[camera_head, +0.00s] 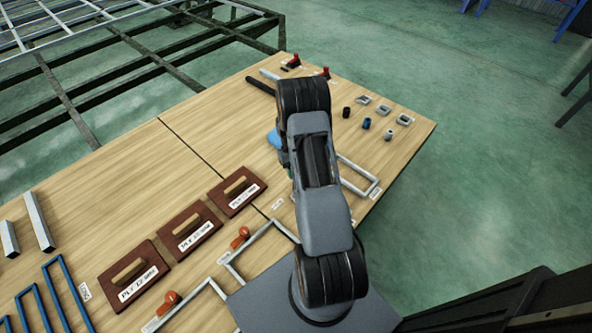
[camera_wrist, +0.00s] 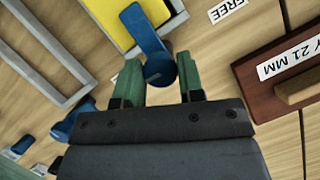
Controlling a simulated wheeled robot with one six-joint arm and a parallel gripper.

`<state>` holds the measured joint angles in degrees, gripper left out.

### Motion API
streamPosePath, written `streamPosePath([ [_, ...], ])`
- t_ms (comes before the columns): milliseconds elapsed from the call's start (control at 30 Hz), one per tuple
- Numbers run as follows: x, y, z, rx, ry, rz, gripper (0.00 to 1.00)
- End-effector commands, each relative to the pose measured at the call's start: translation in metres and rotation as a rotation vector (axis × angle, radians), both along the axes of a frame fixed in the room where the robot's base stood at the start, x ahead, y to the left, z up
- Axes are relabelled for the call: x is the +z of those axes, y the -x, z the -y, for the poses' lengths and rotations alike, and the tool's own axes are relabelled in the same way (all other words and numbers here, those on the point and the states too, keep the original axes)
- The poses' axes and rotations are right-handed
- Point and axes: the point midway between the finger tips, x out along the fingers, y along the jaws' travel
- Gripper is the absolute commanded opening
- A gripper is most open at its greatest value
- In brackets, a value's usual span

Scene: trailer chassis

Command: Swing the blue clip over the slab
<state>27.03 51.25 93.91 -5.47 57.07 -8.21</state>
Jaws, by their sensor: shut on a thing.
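The blue clip (camera_wrist: 147,38) is a flat bar with a round, slotted end between my gripper's green fingers in the wrist view. My gripper (camera_wrist: 158,82) is shut on that round end. The bar's far end overlaps the right edge of the yellow slab (camera_wrist: 108,14) in the picture; whether it touches the slab I cannot tell. The slab is cut off by the top of the frame. In the head view my arm hides the slab and most of the gripper. A blue part (camera_head: 274,138) shows left of my arm; it may be the clip.
A wooden board (camera_wrist: 290,85) with a "21 MM" label lies right of my gripper. A "FREE" label (camera_wrist: 227,10) is on the table. A grey frame (camera_wrist: 50,50) lies to the left. Small parts (camera_head: 366,124) stand at the table's right. Bare table (camera_head: 130,185) lies left of the seam.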

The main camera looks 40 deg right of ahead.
Motion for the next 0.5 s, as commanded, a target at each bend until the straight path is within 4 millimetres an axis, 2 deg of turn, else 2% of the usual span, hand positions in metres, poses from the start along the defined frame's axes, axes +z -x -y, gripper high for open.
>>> streamPosePath([
  [500,0.0005,-0.0014,0.0001,0.064,0.003,0.004,0.12],
])
